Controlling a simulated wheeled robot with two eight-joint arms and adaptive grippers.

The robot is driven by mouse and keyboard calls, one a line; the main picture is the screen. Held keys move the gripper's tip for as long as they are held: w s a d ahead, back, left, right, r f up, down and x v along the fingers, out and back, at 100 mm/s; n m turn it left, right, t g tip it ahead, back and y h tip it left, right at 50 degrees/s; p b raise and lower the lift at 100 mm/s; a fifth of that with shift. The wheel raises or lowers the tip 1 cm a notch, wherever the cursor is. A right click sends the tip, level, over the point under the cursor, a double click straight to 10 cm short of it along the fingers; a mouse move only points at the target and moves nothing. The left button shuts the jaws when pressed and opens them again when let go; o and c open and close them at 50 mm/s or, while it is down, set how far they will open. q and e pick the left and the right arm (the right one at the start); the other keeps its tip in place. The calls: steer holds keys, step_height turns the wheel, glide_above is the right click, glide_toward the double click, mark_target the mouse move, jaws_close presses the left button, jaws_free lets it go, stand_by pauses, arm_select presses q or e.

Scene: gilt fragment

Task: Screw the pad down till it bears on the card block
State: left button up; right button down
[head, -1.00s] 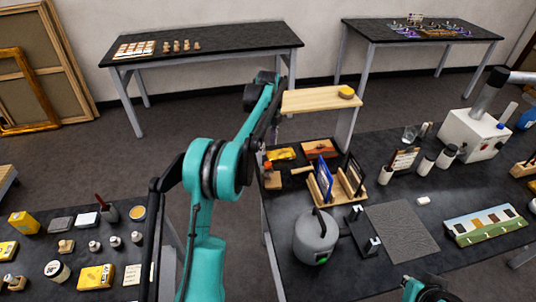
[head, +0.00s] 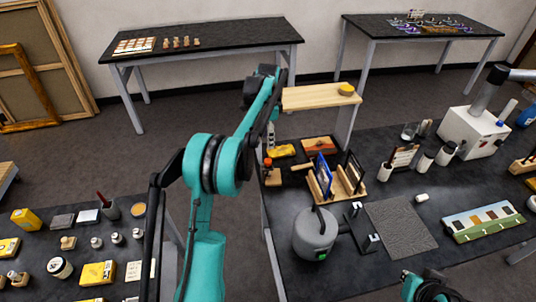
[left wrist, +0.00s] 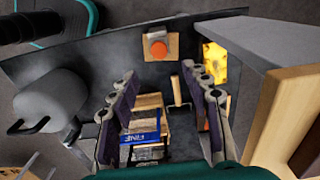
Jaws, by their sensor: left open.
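A small wooden block (head: 272,179) with an orange-red round top (head: 268,162) stands at the left edge of the right-hand bench. In the left wrist view its orange-red top (left wrist: 158,48) sits over a grey part on the square wooden base (left wrist: 172,55). I cannot tell for sure which part is the pad or the card block. My left gripper (head: 270,132) is above that block in the head view. In the left wrist view my left gripper (left wrist: 160,72) is open, its fingers apart with nothing gripped, and the block lies beyond the fingertips.
A wooden rack (head: 345,190) with a blue panel, a wooden-handled tool (left wrist: 178,95), a yellow packet (head: 281,151) and a grey pot (head: 315,236) are close by. A raised wooden shelf (head: 310,98) stands behind. A grey mat (head: 400,228) lies bare on the right.

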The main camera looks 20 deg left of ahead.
mark_target(268, 160)
arm_select(q)
step_height(268, 160, down, 3)
steer(key=n+p, duration=0.2)
steer(key=n, duration=2.3)
steer(key=shift+s+n, duration=0.1)
steer(key=shift+n, duration=0.2)
steer(key=shift+f, duration=0.2)
step_height(268, 160, down, 7)
steer(key=shift+f+b, duration=0.2)
steer(key=shift+b, duration=0.4)
jaws_close()
